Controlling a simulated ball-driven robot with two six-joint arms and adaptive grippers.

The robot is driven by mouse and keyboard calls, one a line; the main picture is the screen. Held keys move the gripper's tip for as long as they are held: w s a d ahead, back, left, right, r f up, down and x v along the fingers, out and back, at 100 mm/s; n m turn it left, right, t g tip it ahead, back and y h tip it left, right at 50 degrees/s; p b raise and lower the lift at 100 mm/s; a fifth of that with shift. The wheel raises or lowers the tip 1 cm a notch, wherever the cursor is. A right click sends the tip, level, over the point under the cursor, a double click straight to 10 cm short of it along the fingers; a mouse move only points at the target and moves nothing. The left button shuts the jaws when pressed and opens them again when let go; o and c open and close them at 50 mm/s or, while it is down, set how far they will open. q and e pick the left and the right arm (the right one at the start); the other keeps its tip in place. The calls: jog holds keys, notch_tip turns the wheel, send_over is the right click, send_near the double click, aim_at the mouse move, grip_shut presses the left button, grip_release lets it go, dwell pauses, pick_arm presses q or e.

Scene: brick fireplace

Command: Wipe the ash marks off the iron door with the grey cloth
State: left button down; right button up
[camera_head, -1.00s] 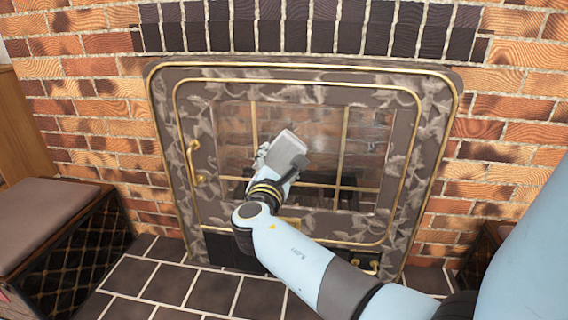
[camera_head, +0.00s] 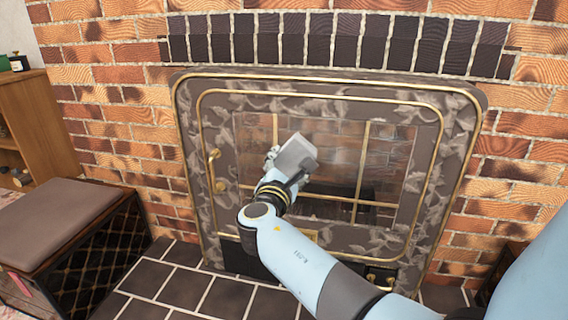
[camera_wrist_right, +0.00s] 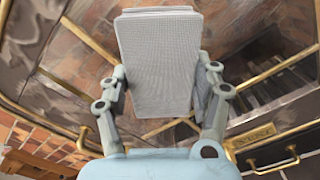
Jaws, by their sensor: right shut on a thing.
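The iron door (camera_head: 215,105) fills the middle of the head view, with a leaf-patterned dark frame, gold trim and a barred glass pane. Faint pale haze, possibly ash marks (camera_head: 345,158), shows on the pane right of the cloth; its exact outline is unclear. My right gripper (camera_head: 280,165) is shut on the grey cloth (camera_head: 296,152), in front of the pane's left part. In the right wrist view the cloth (camera_wrist_right: 158,60) stands as a flat pad between the two fingers. I cannot tell whether it touches the glass. My left gripper is not in view.
Gold knobs (camera_head: 220,186) sit on the door's left side. A cushioned bench (camera_head: 55,220) stands at the left, with a wooden shelf (camera_head: 35,115) behind it. Brick wall (camera_head: 110,100) surrounds the door. Dark hearth tiles (camera_head: 180,290) are bare at front left.

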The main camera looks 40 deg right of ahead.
jog(key=shift+s+d+p, duration=0.4)
jog(key=shift+s+d, duration=0.5)
jog(key=shift+s, duration=0.25)
jog(key=shift+s+d+p, duration=0.9)
jog(key=shift+s+d, duration=1.15)
jog(key=shift+s, duration=0.25)
jog(key=shift+s+d+p, duration=0.4)
jog(key=shift+s+d, duration=1.1)
jog(key=shift+s, duration=0.1)
jog(key=shift+s+a, duration=0.1)
jog(key=shift+s+a, duration=0.15)
jog(key=shift+s, duration=0.05)
send_near(349, 163)
jog(key=shift+w+d, duration=0.15)
jog(key=shift+d, duration=0.15)
